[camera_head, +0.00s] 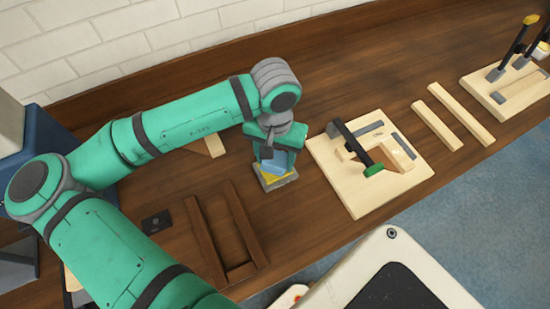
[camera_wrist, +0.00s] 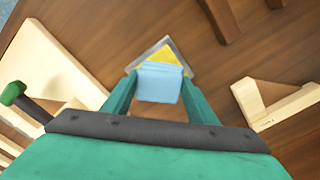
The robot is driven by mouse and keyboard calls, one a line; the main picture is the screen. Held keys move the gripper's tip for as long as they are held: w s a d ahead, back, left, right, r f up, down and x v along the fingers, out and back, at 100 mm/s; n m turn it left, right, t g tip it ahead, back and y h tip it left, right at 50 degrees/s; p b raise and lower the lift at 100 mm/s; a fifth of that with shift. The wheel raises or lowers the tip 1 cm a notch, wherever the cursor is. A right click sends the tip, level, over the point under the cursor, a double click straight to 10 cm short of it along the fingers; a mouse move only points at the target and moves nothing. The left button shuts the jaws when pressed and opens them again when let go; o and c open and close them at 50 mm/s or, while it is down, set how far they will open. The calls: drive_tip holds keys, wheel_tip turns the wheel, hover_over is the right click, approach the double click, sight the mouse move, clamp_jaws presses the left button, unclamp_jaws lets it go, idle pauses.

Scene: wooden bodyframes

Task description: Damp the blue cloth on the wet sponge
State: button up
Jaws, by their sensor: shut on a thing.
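The blue cloth (camera_wrist: 159,82) is a light blue folded block between the two fingers of my gripper (camera_wrist: 158,88) in the wrist view. My gripper is shut on it. The cloth also shows under my gripper in the head view (camera_head: 274,165). The yellow sponge (camera_wrist: 166,50) sits in a grey tray (camera_wrist: 141,57) directly beneath the cloth. The cloth covers part of the sponge; I cannot tell whether the two touch.
A dark wooden frame (camera_head: 250,232) lies left of the tray. A pale board with a green-ended clamp (camera_head: 373,170) stands to the right. Pale strips (camera_head: 437,124) and another board (camera_head: 480,88) lie farther right. A pale wooden corner (camera_head: 213,146) lies behind. Bare bench surrounds the tray.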

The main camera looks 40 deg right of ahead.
drive_tip(key=shift+r, duration=3)
